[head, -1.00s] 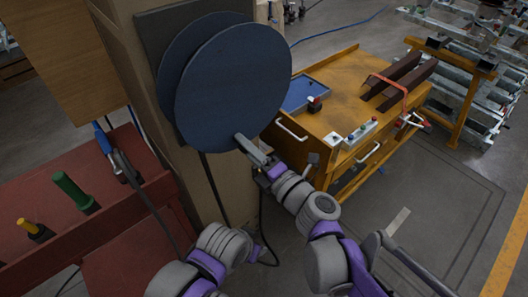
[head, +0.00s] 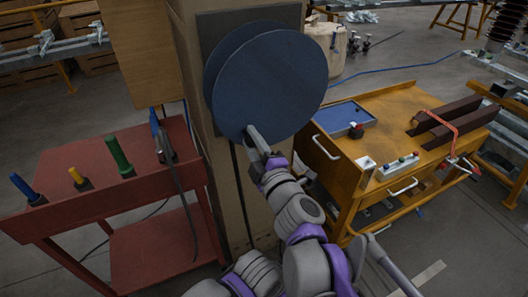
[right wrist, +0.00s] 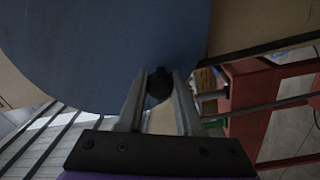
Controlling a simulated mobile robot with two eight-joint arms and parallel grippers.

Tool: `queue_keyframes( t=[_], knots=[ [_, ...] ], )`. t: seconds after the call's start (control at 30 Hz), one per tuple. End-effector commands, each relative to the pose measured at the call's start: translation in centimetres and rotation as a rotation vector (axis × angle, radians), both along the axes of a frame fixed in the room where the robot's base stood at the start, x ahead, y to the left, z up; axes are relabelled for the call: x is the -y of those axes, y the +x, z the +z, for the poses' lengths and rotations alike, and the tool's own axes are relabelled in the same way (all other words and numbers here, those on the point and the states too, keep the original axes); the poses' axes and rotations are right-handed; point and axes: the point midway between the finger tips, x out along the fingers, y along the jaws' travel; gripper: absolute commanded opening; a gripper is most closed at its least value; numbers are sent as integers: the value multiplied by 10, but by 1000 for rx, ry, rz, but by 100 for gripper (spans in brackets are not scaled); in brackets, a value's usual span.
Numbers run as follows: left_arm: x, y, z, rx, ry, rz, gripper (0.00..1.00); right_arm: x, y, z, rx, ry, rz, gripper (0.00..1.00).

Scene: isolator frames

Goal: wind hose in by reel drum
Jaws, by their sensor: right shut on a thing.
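The blue reel drum (head: 270,85) is mounted on the beige post, with two round discs one behind the other. My right gripper (head: 251,133) is at the lower left part of its front disc. In the right wrist view, its two fingers close around a dark round knob (right wrist: 159,84) in front of the blue disc (right wrist: 110,50). The knob is hidden by the fingers in the head view. A dark hose (head: 236,175) hangs down from below the drum along the post; its lower end is hidden by my arm. My left gripper is out of view.
A red bench (head: 120,190) with coloured-handled tools stands left of the post. An orange workbench (head: 400,120) with a blue tray (head: 345,117) and a button box (head: 398,166) stands right. A blue cable lies on the floor behind.

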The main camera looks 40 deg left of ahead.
Motion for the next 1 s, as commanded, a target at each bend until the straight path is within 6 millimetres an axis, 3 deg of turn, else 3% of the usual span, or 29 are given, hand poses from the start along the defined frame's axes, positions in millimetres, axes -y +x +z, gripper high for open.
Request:
queue_keyframes(
  t=[0.03,0.2,0.4,0.63,1.0],
  knots=[
    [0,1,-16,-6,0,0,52,-2,-2,-2,-44,16,1,0],
    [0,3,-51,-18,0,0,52,-5,-10,10,-193,69,1,0],
    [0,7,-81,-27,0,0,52,-8,-17,27,-343,126,-2,0],
    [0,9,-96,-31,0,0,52,-9,-22,44,-466,169,-1,0],
    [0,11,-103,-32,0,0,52,-10,-23,55,-544,197,-2,0]
  ],
)
